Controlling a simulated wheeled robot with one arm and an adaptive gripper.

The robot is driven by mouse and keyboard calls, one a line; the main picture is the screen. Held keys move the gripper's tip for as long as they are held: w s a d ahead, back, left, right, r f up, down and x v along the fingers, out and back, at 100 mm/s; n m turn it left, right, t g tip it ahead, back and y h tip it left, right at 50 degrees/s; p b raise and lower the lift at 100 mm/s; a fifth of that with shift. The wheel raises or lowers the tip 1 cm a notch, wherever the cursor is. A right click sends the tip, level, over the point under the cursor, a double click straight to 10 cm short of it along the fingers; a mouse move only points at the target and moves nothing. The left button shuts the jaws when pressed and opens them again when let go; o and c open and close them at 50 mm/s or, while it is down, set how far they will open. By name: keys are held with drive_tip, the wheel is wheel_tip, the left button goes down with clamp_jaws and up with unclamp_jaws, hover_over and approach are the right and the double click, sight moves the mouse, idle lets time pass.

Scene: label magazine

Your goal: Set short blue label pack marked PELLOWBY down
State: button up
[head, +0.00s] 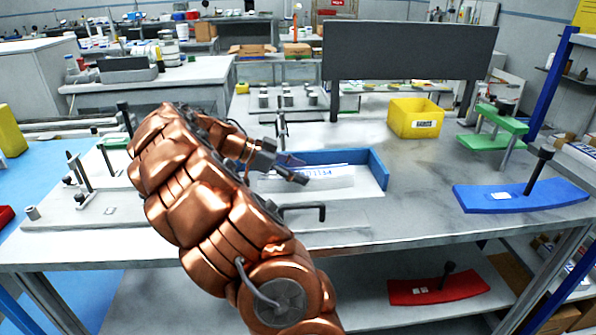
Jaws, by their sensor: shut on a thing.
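The label pack (325,171), whitish with blue lettering partly readable as "PELLO", is in the middle of the head view. My gripper (297,167) is shut on it at its left end and covers part of the lettering. The pack is at a low, blue-walled holder (378,169) with a pale floor on the grey bench. The holder's blue wall runs behind the pack and along its right side. I cannot tell whether the pack touches the floor of the holder. My copper-coloured arm hides the holder's left part.
A yellow bin (415,118) stands behind right on the bench (420,200). A blue plate with a black post (520,196) and a green stand (497,130) are at the right. A dark panel (410,52) rises behind. Bench space right of the holder is clear.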

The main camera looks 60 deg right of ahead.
drive_tip(key=o, duration=1.6)
drive_tip(key=shift+c, duration=0.2)
wheel_tip(320, 180, up, 5)
hover_over(262, 176)
drive_tip(key=shift+d+r+p, duration=0.1)
drive_tip(key=shift+r+p, duration=0.05)
drive_tip(key=shift+p, duration=0.15)
drive_tip(key=shift+p+v, duration=0.45)
drive_tip(key=shift+v, duration=0.4)
